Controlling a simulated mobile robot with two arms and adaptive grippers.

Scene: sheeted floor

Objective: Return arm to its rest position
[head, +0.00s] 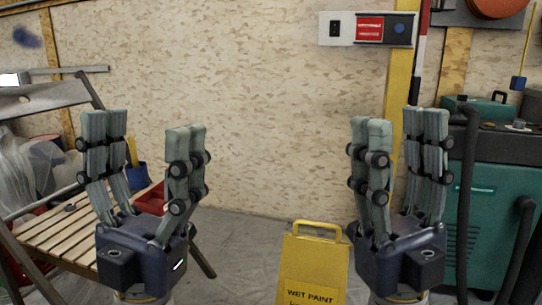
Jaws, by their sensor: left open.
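My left gripper (145,123) is raised upright at the left of the head view. Its grey padded fingers point up and stand well apart, with nothing between them. My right gripper (400,121) is raised upright at the right of the view. Its fingers also point up with a clear gap between them, and it holds nothing. Both dark gripper bases show near the bottom of the picture. Most of both arms below the bases is out of view.
A yellow wet paint sign (312,262) stands on the sheeted floor between my grippers. A wooden slatted bench (62,232) is at the left, with a red tray (150,197) near it. A green machine (490,215) is at the right. A chipboard wall (270,120) stands behind.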

